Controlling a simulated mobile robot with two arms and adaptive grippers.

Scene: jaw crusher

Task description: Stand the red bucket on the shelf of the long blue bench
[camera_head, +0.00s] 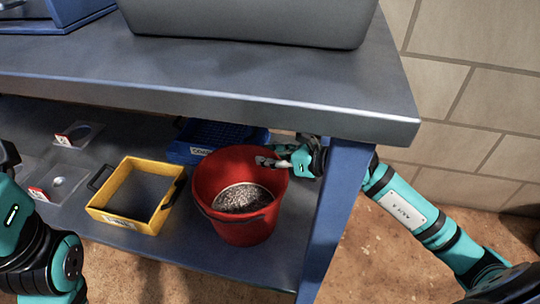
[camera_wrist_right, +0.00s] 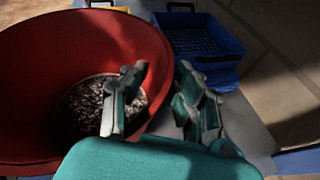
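The red bucket (camera_head: 213,190) stands upright on the lower shelf (camera_head: 180,251) of the long blue bench, near the right leg, with grey gravel inside. The bucket (camera_wrist_right: 70,40) fills the left of the right wrist view. My right gripper (camera_head: 270,162) reaches in from the right behind the bench leg, at the bucket's right rim. In the wrist view, my right gripper (camera_wrist_right: 160,98) is open, with one finger over the bucket's inside and the other outside the rim. My left gripper is out of view; only part of my left arm shows.
A yellow crate (camera_head: 108,213) stands left of the bucket, and a blue crate (camera_head: 184,152) stands behind it. Grey trays with labels lie farther left. The worktop (camera_head: 210,80) overhangs the shelf, and the blue bench leg (camera_head: 334,215) stands close to my right arm.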

